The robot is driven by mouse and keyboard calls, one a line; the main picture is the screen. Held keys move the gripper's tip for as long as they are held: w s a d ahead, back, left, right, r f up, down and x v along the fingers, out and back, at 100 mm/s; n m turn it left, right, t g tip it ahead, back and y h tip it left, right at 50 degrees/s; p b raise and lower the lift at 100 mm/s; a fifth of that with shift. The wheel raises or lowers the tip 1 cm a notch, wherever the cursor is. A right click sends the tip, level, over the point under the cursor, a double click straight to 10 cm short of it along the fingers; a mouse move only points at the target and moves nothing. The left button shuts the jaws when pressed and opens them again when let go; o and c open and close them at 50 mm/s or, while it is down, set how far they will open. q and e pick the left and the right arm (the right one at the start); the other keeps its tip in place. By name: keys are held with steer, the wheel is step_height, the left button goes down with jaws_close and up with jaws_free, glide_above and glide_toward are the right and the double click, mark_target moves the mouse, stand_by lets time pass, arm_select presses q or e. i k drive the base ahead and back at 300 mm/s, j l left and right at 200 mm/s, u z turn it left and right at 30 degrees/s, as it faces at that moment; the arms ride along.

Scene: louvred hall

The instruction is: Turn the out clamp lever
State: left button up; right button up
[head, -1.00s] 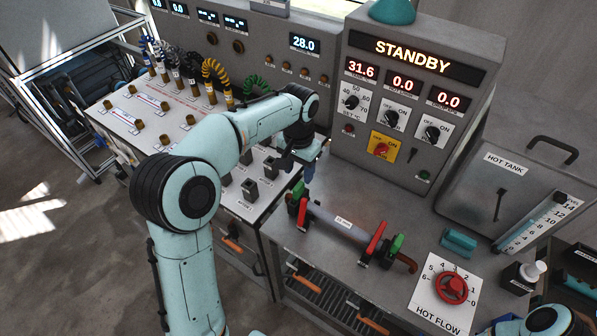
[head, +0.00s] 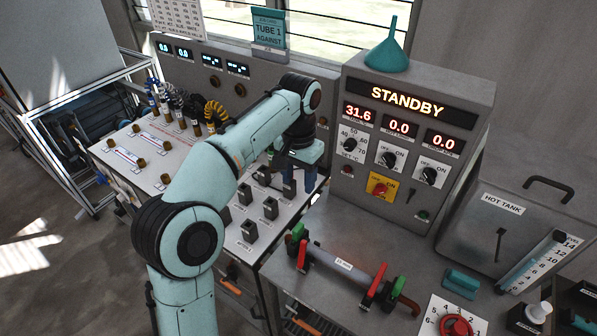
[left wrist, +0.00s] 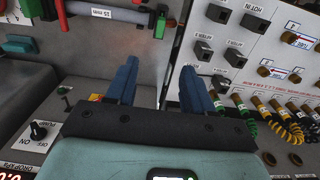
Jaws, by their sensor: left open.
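A clear tube (head: 340,262) with a small white label lies across the bench, held by a clamp at each end. The left clamp has a green part (head: 297,232) and a red lever (head: 303,254). The right clamp has a longer red lever (head: 375,285) and a green part (head: 397,291). I see no "out" marking on either. My left gripper (head: 290,188) is open and empty, above and behind the left clamp, apart from it. Its blue fingers (left wrist: 158,80) are spread in the left wrist view, where a green clamp part (left wrist: 161,21) shows beyond them. My right gripper is not visible.
The STANDBY cabinet (head: 418,140) stands behind the bench. A panel with black sockets (head: 249,232) and hoses lies left. A red flow knob (head: 456,327), a teal block (head: 461,283) and the hot tank (head: 505,235) are at the right.

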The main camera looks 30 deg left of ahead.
mark_target(301, 263)
steer(key=k, duration=1)
